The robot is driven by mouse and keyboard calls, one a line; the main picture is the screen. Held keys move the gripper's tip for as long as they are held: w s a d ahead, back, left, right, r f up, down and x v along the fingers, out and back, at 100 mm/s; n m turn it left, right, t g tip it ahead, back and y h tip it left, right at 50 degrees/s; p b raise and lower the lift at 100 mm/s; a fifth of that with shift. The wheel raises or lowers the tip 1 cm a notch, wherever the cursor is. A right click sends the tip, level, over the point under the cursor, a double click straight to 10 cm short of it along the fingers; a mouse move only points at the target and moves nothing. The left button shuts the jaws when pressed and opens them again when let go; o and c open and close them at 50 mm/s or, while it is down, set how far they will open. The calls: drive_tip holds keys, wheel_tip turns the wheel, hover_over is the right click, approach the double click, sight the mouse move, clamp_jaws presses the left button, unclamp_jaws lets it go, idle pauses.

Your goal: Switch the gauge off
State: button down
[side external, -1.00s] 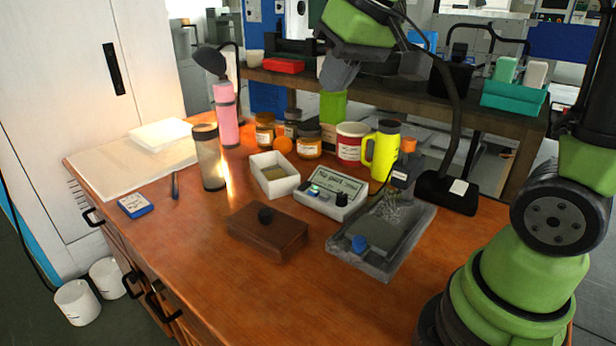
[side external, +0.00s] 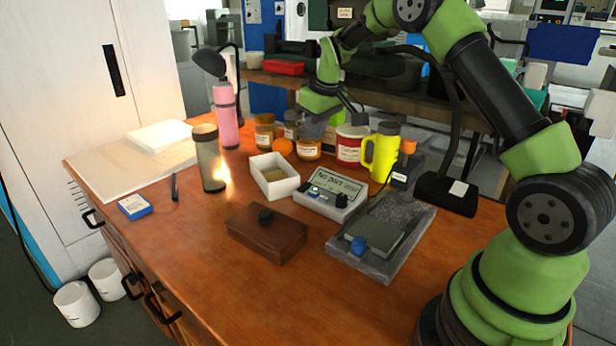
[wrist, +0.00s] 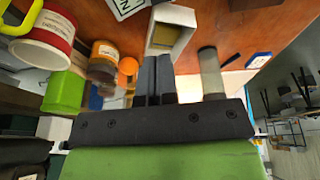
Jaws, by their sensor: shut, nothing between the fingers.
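The gauge (side external: 331,192) is a pale box with a sloped, lettered face, a small button and a dark knob (side external: 341,200). It sits on the wooden bench between a white open box and a stone plate. I see no clear green glow at its button in the side view. In the wrist view only a corner of the gauge (wrist: 128,7) shows at the top edge. My gripper (side external: 313,129) is above and behind the gauge, near the jars, apart from it. In the wrist view its fingers (wrist: 156,60) are together and empty, pointing toward the white box.
The white box (side external: 293,182) is left of the gauge and the stone plate (side external: 408,254) right. A yellow mug (side external: 382,155), red-and-white tin (side external: 350,148) and jars stand behind. A brown block (side external: 265,238) lies in front. The front left bench is mostly clear.

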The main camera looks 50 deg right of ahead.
sight(306, 185)
drive_tip(key=x, duration=0.8)
drive_tip(key=s+x, duration=0.1)
drive_tip(key=x, duration=0.4)
drive_tip(key=shift+d+f, duration=0.1)
drive_tip(key=shift+f, duration=0.45)
drive_tip(key=shift+d, duration=0.1)
